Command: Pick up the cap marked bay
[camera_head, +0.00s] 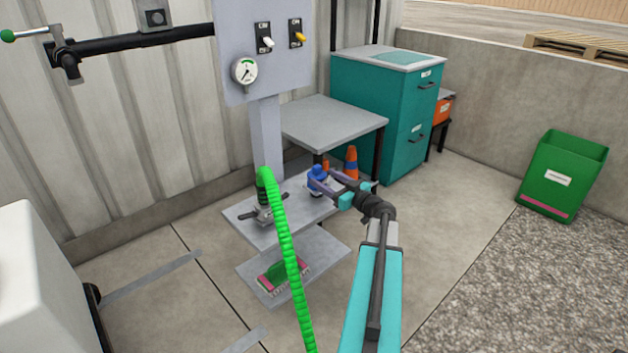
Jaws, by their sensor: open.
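A small blue cap-like piece (317,172) shows on top of a fitting at the right end of the small grey shelf (245,226). No marking on it is readable, so I cannot tell whether it is the cap marked bay. My gripper (325,181) reaches in from the right, with its dark fingers open and pointing left at the blue piece. The fingers are close beside it or partly around it. Whether they touch it is too small to tell. The fingers partly hide the fitting below.
A bright green hose (283,243) runs from a valve fitting (263,213) on the shelf's left. A grey panel post (266,140) stands behind. A grey table (330,122), an orange-and-blue cone (351,162) and a teal cabinet (385,95) stand beyond. Floor is clear toward the green bin (560,175).

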